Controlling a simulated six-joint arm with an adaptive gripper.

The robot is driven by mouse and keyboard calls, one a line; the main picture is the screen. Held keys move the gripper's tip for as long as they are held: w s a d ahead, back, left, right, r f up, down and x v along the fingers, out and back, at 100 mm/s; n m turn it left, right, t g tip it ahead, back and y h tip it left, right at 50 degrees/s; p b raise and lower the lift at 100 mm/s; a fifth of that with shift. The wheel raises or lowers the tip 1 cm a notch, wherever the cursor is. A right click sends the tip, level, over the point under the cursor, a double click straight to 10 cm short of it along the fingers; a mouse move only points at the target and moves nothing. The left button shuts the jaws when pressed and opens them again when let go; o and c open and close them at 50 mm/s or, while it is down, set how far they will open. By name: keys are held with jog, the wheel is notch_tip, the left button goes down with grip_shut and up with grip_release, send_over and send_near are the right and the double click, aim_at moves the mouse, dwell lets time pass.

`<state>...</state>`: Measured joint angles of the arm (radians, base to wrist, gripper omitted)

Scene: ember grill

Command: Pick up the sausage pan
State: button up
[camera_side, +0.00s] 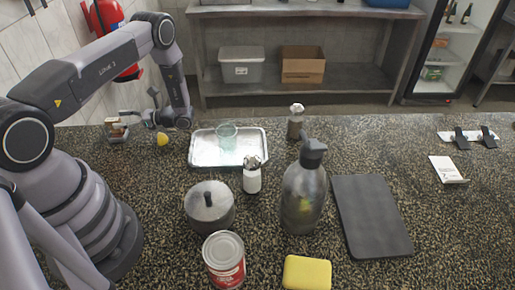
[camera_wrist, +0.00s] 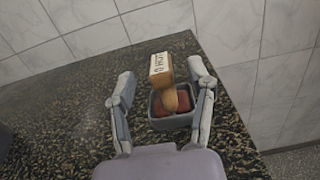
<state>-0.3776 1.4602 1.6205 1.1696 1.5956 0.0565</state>
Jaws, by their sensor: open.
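The sausage pan (camera_wrist: 174,122) is a small grey rectangular container with reddish-brown pieces inside. It sits on the speckled counter near the wall. A tan handle-like piece with a lettered block on top (camera_wrist: 161,65) rises from it; I cannot tell if it is attached. In the side view the pan (camera_side: 118,136) is small, at the counter's far left. My gripper (camera_wrist: 160,78) is open, with one finger on each side of the pan and a gap to each. In the side view my gripper (camera_side: 139,110) is beside and above the pan, partly blending with it.
A yellow lemon-like item (camera_side: 162,139) lies just right of the pan. A metal tray (camera_side: 198,160) holding a clear glass (camera_side: 226,136) is further right. A lidded pot (camera_side: 209,210), can (camera_side: 224,262), dark bottle (camera_side: 303,200) and black board (camera_side: 371,216) stand nearer the front.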

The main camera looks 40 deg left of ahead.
aim_at(109, 124)
jog(key=shift+f, duration=0.7)
jog(key=x, duration=0.5)
jog(key=shift+f, duration=0.1)
grip_shut()
